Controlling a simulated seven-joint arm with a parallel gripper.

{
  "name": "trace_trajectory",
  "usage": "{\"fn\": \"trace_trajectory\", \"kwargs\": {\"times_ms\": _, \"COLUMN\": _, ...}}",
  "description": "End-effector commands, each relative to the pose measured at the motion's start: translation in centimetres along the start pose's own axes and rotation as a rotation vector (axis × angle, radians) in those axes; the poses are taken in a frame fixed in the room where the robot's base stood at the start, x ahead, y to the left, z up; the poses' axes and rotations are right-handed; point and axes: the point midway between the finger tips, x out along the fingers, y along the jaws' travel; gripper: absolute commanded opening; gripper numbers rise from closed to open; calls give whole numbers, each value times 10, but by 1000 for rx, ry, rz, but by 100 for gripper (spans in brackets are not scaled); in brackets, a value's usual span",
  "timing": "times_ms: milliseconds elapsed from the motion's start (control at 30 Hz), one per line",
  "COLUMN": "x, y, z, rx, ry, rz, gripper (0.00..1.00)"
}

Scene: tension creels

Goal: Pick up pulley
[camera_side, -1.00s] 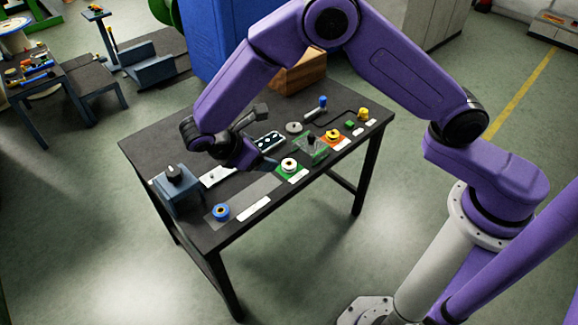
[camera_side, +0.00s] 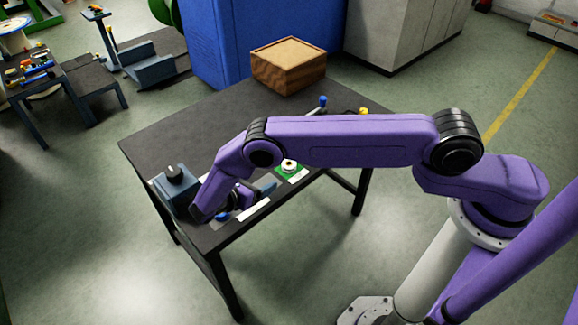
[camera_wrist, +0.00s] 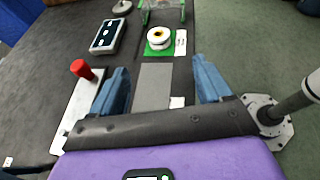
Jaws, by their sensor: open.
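A white round grooved piece with a yellowish centre, apparently a pulley (camera_side: 289,165), sits on a green square on the dark bench. It also shows ahead of the jaws in the wrist view (camera_wrist: 159,38), clear of both fingers.
A blue-grey box with a black knob (camera_side: 174,173) stands close to my wrist on the left. A metal plate with a red knob (camera_wrist: 82,69) lies beside the left finger. A black panel (camera_wrist: 107,36) lies farther back. A wooden crate (camera_side: 288,68) stands at the rear.

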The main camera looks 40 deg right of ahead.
Motion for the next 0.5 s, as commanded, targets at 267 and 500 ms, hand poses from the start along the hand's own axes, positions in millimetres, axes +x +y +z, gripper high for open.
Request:
{"fn": "trace_trajectory", "kwargs": {"times_ms": 267, "x": 55, "y": -1, "z": 0, "rx": 0, "ry": 0, "rz": -6, "gripper": 78}}
{"fn": "trace_trajectory", "kwargs": {"times_ms": 500, "x": 90, "y": 0, "z": 0, "rx": 1, "ry": 0, "rz": -3, "gripper": 78}}
